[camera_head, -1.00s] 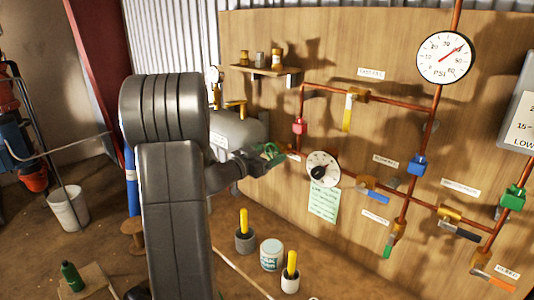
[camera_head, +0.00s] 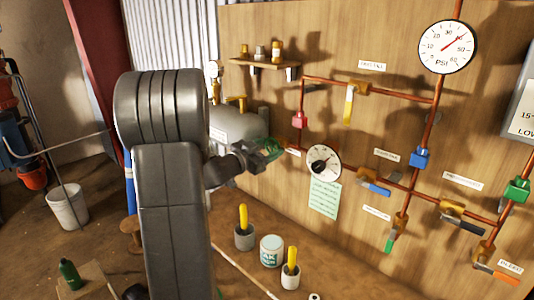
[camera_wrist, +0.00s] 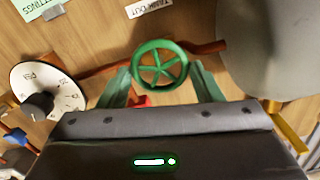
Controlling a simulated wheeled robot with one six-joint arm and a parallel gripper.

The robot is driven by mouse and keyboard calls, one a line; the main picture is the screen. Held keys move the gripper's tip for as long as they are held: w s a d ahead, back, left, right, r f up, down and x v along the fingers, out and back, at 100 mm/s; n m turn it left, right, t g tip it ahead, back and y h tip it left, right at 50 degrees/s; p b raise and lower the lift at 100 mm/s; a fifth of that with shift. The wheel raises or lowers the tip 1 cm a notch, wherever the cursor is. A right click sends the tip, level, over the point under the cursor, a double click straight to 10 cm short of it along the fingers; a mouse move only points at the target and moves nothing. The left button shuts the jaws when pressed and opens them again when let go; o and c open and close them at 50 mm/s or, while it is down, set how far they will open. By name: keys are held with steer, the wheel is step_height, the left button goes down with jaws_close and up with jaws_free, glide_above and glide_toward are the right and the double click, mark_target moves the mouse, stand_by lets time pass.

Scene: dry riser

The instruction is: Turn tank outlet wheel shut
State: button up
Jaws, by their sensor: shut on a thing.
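The tank outlet wheel is a small green spoked handwheel (camera_wrist: 160,64) on the copper pipe. In the wrist view it sits between the two fingers of my gripper (camera_wrist: 161,84), which are shut on its rim. In the head view my gripper (camera_head: 262,152) reaches the green wheel from the left, and its fingers partly hide the wheel. The grey tank (camera_head: 238,124) stands behind my wrist, and part of it fills the upper right of the wrist view.
A white dial with a black knob (camera_head: 323,163) is close to the right of my gripper. A red fitting (camera_head: 299,119) and copper pipes with several coloured valve levers cover the wooden board. A shelf (camera_head: 265,66) is above.

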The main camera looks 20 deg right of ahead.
steer(key=m+b, duration=0.3)
steer(key=m, duration=0.1)
steer(key=shift+f+m+b, duration=0.2)
steer(key=shift+m+b, duration=0.1)
steer(key=shift+b, duration=0.05)
steer(key=m+b, duration=0.3)
steer(key=m, duration=0.1)
steer(key=shift+s+f+m+b, duration=0.1)
steer(key=shift+m+b, duration=0.2)
steer(key=shift+b, duration=0.05)
steer(key=m+b, duration=0.3)
steer(key=m, duration=0.1)
steer(key=shift+m+b, duration=0.3)
steer(key=m+b, duration=0.3)
steer(key=m, duration=0.1)
steer(key=shift+f, duration=0.15)
steer(key=m+b, duration=0.4)
steer(key=m, duration=0.1)
steer(key=m+b, duration=0.3)
steer(key=m, duration=0.1)
steer(key=shift+f+m+b, duration=0.15)
steer(key=shift+m+b, duration=0.15)
steer(key=m+b, duration=0.3)
steer(key=m, duration=0.1)
steer(key=shift+m+b, duration=1.35)
steer(key=shift+m, duration=0.75)
steer(key=shift+w, duration=0.2)
